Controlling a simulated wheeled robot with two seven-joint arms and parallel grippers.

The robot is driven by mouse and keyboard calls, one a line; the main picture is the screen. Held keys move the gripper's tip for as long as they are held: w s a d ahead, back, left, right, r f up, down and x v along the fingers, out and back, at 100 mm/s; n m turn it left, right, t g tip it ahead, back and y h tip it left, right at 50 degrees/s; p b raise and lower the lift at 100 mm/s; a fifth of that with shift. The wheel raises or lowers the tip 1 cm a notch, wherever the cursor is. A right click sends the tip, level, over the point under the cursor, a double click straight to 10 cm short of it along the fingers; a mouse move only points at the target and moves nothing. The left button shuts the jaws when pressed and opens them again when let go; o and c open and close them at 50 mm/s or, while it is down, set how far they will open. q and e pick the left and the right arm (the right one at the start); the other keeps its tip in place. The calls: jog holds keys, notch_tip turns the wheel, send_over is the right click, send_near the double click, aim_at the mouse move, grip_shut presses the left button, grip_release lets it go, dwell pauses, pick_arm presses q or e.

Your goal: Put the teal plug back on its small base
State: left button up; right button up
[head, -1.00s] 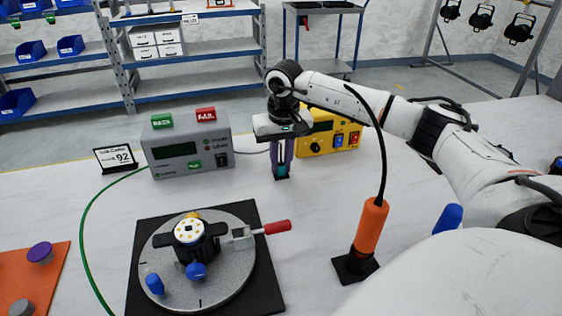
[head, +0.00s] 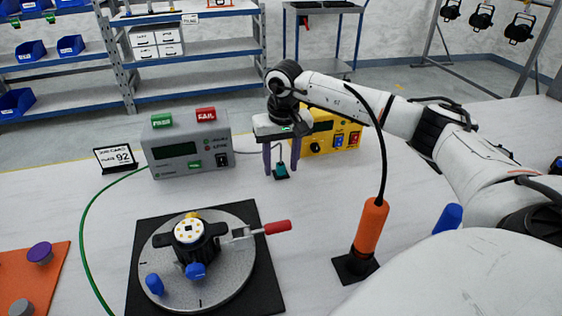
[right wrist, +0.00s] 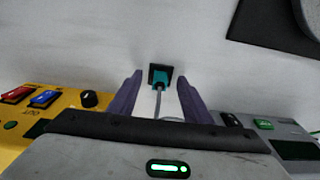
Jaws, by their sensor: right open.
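The teal plug (head: 281,170) stands on its small dark base (head: 282,177) on the table, in front of the gap between the grey tester and the yellow unit. A thin cable runs up from it. My right gripper (head: 281,172) is open, with its purple fingers on either side of the plug and apart from it. In the right wrist view the plug (right wrist: 160,78) sits within the black square base (right wrist: 151,70), just beyond the open fingertips (right wrist: 158,90). My left gripper is not in view.
A grey tester (head: 187,150) and a yellow unit (head: 330,140) stand behind. A round fixture on a black mat (head: 262,285) with a red-handled clamp (head: 278,227) is in front. An orange tool (head: 371,225) stands at right. A green cable curves at left.

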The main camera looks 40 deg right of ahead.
notch_tip(320, 180, up, 10)
jog(key=s, duration=0.1)
jog(key=shift+a+r+p, duration=0.15)
jog(key=shift+a+p, duration=0.15)
dwell(0.4)
